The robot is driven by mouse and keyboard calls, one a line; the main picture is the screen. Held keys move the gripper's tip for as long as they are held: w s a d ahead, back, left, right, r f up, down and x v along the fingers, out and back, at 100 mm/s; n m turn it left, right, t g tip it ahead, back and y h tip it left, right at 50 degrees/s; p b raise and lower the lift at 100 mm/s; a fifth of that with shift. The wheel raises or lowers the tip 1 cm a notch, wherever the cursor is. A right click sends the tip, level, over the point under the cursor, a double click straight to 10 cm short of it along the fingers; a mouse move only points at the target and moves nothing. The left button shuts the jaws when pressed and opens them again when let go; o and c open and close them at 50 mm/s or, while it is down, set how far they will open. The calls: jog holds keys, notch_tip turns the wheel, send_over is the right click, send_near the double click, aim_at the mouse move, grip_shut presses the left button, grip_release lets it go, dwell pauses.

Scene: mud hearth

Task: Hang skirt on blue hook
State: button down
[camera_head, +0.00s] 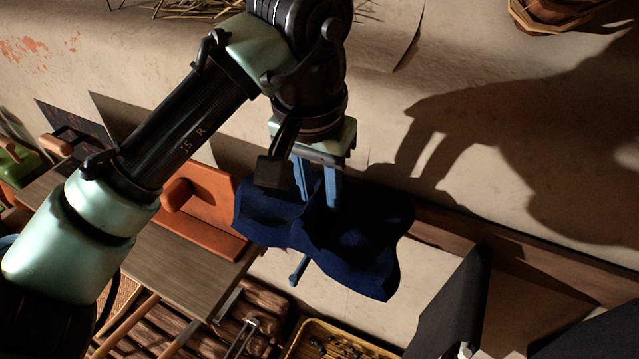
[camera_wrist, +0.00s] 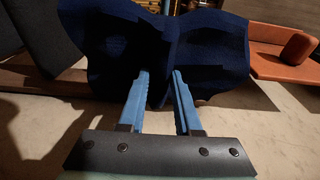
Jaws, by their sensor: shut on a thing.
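The dark blue skirt (camera_head: 345,235) hangs bunched from my gripper (camera_head: 318,200), whose blue fingers are shut on its upper part. In the wrist view the skirt (camera_wrist: 210,55) spreads to both sides of the fingertips (camera_wrist: 160,80). A blue peg with a rounded end, seemingly the blue hook (camera_head: 299,270), shows just below the skirt in the head view. The rest of this peg is hidden behind the cloth. I cannot tell whether the skirt touches it or is around it. The hook cannot be made out in the wrist view.
An orange seat-like piece (camera_head: 205,205) stands left of the skirt by a wooden table (camera_head: 185,265). A dark panel (camera_head: 455,305) stands at lower right. A tray with small dark bits (camera_head: 335,338) is at the bottom. A pale wall (camera_head: 400,60) lies behind, with my arm's shadow.

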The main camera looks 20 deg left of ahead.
aim_at(319, 223)
jog(key=shift+f+b, duration=2.25)
jog(key=shift+f, duration=1.2)
jog(key=c, duration=0.5)
grip_release()
jog(key=shift+r, duration=0.1)
jog(key=r, duration=0.4)
jog(key=s+r+b, duration=0.1)
jog(key=r, duration=0.3)
jog(key=s+r, duration=0.1)
jog(key=r, duration=0.3)
jog(key=shift+r+b, duration=0.35)
jog(key=shift+b, duration=0.05)
